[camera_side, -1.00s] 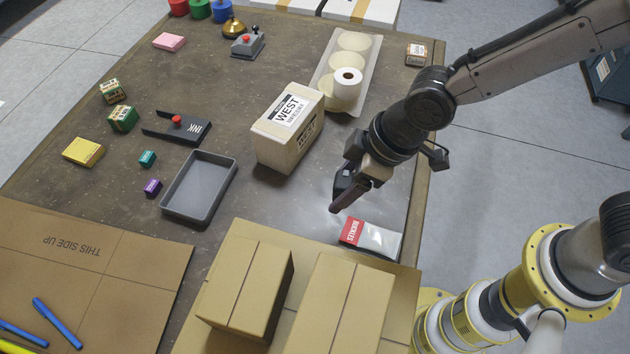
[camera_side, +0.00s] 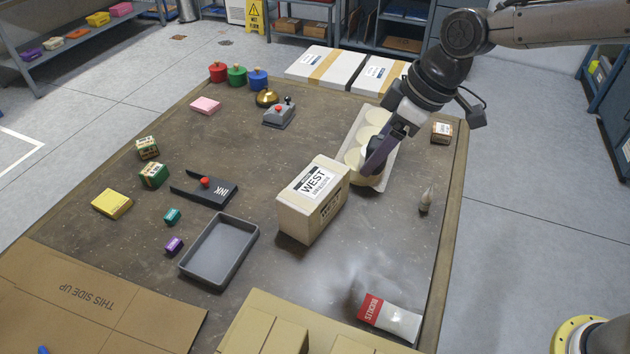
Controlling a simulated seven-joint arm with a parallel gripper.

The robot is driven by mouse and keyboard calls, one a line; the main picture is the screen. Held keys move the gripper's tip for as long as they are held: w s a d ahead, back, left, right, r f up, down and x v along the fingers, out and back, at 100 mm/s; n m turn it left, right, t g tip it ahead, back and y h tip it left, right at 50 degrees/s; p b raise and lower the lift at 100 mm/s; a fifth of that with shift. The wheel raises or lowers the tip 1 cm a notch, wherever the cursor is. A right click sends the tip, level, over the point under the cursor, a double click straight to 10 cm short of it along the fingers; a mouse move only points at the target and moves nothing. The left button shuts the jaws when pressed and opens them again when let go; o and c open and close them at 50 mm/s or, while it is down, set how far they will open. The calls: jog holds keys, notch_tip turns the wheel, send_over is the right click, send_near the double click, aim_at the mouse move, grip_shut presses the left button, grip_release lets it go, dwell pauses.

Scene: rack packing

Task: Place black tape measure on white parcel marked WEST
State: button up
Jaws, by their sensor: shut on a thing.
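The white parcel marked WEST (camera_side: 297,222) stands upright on the table, with WEST labels on its top and one side. My gripper (camera_side: 373,167) points down over the near end of the pale tray, behind and to the right of the parcel and apart from it.
The pale tray (camera_side: 391,148) holds cream discs. An empty grey tray (camera_side: 247,263) lies left of the parcel. A black INK holder (camera_side: 222,195) is nearby. A red-and-white packet (camera_side: 400,320) lies in front. Bare table surrounds the parcel.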

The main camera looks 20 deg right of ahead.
jog(key=shift+w+d+f, duration=0.15)
jog(key=shift+w+d, duration=0.15)
jog(key=shift+w, duration=0.1)
jog(key=w+a+f, duration=0.2)
jog(key=w, duration=0.1)
jog(key=w+a+f, duration=0.1)
jog(key=w+f, duration=0.2)
jog(key=w, duration=0.1)
jog(key=w+a+f, duration=0.2)
jog(key=w+f, duration=0.1)
jog(key=w, duration=0.1)
jog(key=shift+w+a+f, duration=0.1)
jog(key=shift+a+f, duration=0.15)
jog(key=shift+a, duration=0.1)
jog(key=shift+w+a+f, duration=0.2)
jog(key=shift+w+f, duration=0.25)
jog(key=shift+f, duration=1.7)
jog(key=shift+f, duration=0.1)
jog(key=o, duration=1.6)
jog(key=shift+f, duration=0.1)
jog(key=shift+c, duration=0.2)
